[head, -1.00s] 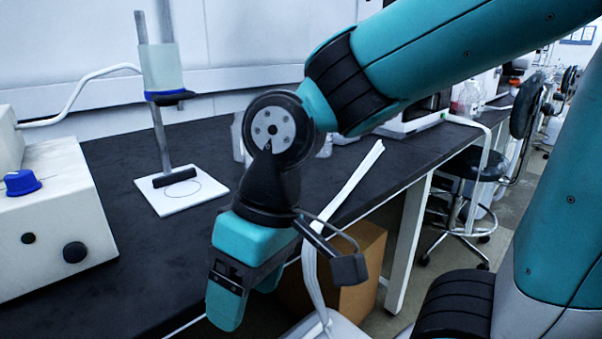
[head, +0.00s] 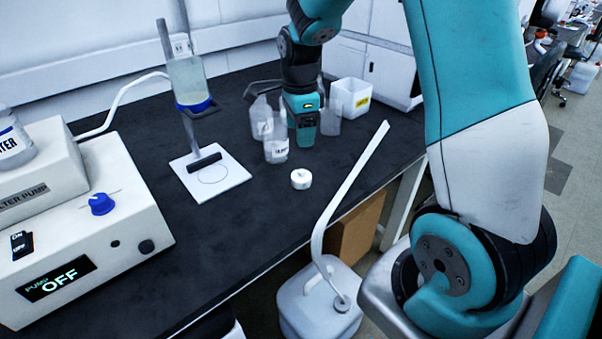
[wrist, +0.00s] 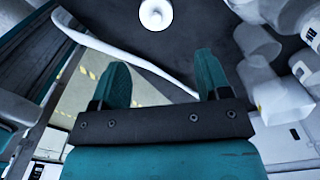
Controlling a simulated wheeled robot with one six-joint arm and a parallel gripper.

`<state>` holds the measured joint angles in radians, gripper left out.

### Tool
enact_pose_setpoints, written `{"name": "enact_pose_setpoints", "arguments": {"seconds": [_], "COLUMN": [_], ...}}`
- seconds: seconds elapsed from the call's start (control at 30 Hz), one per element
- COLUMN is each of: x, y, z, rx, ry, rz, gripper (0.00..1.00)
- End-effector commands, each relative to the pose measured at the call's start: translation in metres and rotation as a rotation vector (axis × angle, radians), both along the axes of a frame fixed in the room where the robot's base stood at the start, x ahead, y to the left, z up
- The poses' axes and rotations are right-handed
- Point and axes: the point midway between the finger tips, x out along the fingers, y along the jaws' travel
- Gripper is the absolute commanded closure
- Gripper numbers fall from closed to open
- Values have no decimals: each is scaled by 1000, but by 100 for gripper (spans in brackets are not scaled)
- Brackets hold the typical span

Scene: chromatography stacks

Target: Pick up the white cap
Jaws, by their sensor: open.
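The white cap (head: 301,179) is a small round disc lying on the black bench, in front of the clear bottles. It also shows at the top edge of the wrist view (wrist: 155,14), ahead of and between the fingertips, apart from them. My gripper (head: 305,141) is farther back on the bench than the cap, among the bottles. In the wrist view my gripper (wrist: 162,68) has its two teal fingers spread with nothing between them.
Clear bottles (head: 276,146) stand close beside my gripper, and a white bin (head: 350,98) is behind it. A white plate with a stand (head: 222,182) and a pump box (head: 80,255) are to the left. A white tube rises from a jug (head: 320,305) near the bench edge.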

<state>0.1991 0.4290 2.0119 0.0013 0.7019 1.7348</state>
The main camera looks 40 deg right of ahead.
Motion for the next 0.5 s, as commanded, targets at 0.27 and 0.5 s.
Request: {"name": "enact_pose_setpoints", "arguments": {"seconds": [0.27,0.5], "x": [-1,-1], "y": [1,1], "z": [-61,-80], "rx": [1,1], "ry": [3,0], "rz": [4,5], "gripper": [30,30]}}
